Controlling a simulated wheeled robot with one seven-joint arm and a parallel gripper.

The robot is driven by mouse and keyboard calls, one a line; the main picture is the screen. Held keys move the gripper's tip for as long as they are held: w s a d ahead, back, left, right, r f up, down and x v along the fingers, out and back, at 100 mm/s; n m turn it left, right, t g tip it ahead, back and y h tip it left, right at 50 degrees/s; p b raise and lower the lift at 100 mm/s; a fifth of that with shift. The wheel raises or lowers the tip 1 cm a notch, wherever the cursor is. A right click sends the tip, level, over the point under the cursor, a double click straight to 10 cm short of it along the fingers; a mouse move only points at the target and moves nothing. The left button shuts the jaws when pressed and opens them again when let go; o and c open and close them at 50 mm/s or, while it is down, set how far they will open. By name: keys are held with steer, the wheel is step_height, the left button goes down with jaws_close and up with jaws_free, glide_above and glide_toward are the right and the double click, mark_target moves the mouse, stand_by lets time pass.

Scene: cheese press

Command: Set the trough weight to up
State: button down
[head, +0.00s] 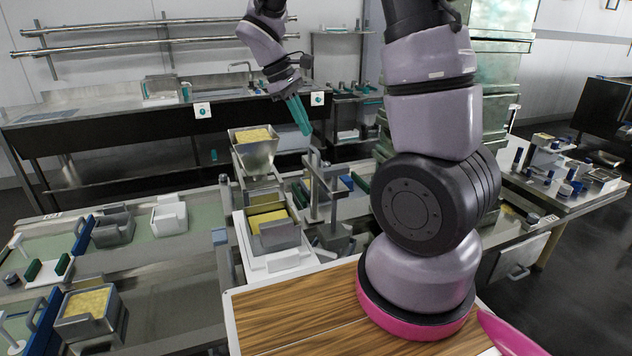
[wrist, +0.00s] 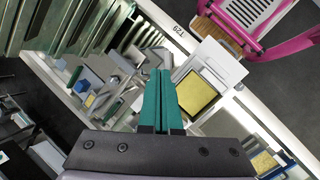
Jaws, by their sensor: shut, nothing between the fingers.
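My gripper (head: 305,130) hangs from the raised arm in the head view, its two teal fingers together and empty. In the wrist view the closed fingers (wrist: 160,78) point toward the station, above a grey metal fixture and beside a yellow-filled tray (wrist: 196,97). In the head view a grey metal frame with upright posts (head: 315,185) stands below and slightly right of the fingers. I cannot tell for certain which part is the trough weight. The fingers appear apart from the frame, but their exact distance is unclear.
A hopper with yellow contents (head: 256,150) stands left of the frame, above another yellow-filled box (head: 281,236). More moulds, including a filled one (head: 88,306), sit on the left bench. A wooden board (head: 290,318) lies in front. Blue-topped parts (head: 566,188) crowd the right bench.

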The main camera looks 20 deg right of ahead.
steer(key=w+a+f+n+g+h, duration=0.15)
steer(key=w+f+n+h, duration=0.3)
steer(key=f, duration=0.55)
steer(key=n+t+h, duration=0.3)
steer(key=n+h, duration=0.2)
steer(key=n, duration=0.2)
glide_toward(326, 186)
steer(key=x, duration=0.6)
steer(key=shift+s, duration=0.1)
steer(key=shift+d+r, duration=0.15)
steer(key=shift+r, duration=0.6)
step_height(326, 186, up, 13)
steer(key=shift+r, duration=0.25)
steer(key=shift+d, duration=0.1)
